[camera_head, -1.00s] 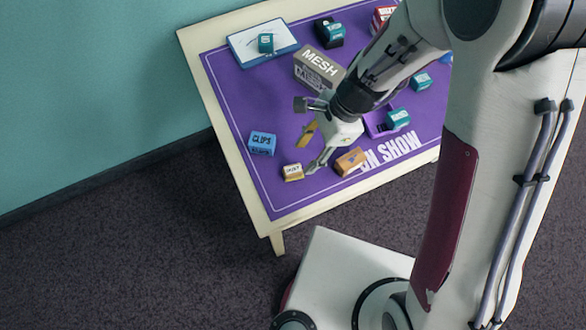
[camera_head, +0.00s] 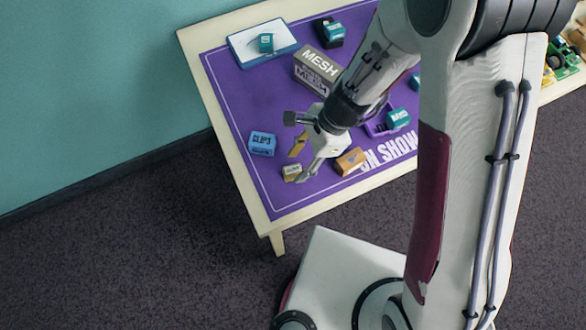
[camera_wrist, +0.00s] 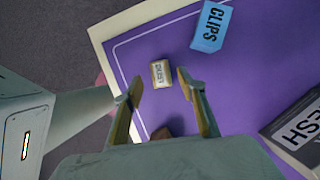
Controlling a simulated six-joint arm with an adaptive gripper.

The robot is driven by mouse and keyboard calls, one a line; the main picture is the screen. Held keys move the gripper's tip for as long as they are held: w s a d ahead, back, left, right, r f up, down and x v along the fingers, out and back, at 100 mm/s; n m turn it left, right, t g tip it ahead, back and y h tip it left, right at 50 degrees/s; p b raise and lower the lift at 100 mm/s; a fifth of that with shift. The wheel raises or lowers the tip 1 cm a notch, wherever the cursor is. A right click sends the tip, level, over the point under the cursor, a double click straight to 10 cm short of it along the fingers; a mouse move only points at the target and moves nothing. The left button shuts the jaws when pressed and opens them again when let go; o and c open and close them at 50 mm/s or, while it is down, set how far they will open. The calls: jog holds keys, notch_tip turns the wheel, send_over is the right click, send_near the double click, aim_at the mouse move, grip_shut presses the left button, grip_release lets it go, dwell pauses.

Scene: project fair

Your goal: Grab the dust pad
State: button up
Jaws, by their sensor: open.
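The dust pad is a small tan block (camera_head: 290,171) with a pale label, lying on the purple mat near the table's front-left corner. In the wrist view the dust pad (camera_wrist: 160,73) shows its label between the two fingertips, at about their level in the picture. My gripper (camera_head: 302,160) is open and empty, with one finger partly beside and over the pad in the head view. In the wrist view my gripper (camera_wrist: 159,83) has a finger on each side of the pad, apart from it. The exact height above the pad is hard to tell.
A blue CLIPS box (camera_head: 262,143) stands left of my gripper. A brown block (camera_head: 350,161) lies to the right, and the grey MESH box (camera_head: 318,68) stands behind.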

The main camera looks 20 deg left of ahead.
aim_at(293, 172)
jog(key=shift+x, duration=1.35)
jog(key=c, duration=1.1)
